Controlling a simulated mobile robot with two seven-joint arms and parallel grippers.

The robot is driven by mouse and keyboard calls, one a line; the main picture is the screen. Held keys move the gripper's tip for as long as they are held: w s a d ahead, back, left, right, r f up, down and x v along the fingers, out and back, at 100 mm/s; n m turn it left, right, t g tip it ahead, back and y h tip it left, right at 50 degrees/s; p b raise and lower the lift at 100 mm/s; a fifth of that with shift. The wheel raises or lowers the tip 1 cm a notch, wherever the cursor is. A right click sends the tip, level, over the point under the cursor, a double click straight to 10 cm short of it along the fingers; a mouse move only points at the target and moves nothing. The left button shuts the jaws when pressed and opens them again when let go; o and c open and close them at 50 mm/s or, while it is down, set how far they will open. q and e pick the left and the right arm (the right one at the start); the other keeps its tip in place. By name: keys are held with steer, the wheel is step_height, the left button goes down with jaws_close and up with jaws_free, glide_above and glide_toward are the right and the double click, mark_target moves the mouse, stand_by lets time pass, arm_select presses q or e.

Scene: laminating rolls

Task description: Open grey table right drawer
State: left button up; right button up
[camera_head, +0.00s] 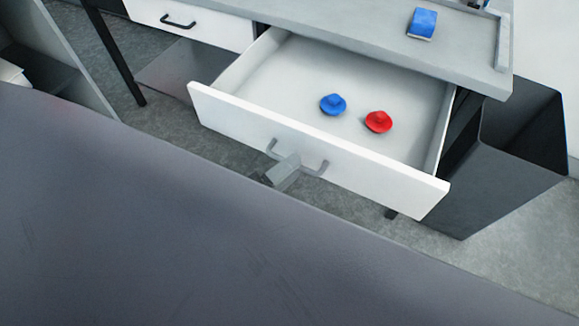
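The grey table (350,38) stands at the top of the view. Its right drawer (320,150) is pulled far out, with a white front and its inside showing. The dark handle (318,168) is on the drawer front. My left gripper (284,168) is at the handle and covers its middle. It looks narrow and shut on the bar, though the fingertips are partly hidden. My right gripper is not in view.
A blue hat-shaped piece (333,104) and a red one (378,121) lie in the drawer. The left drawer (200,22) is shut. A blue box (422,23) lies on the tabletop. A dark bin (500,170) stands at the right.

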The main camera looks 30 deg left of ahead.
arm_select(q)
steer(key=v, duration=0.7)
stand_by(0.5)
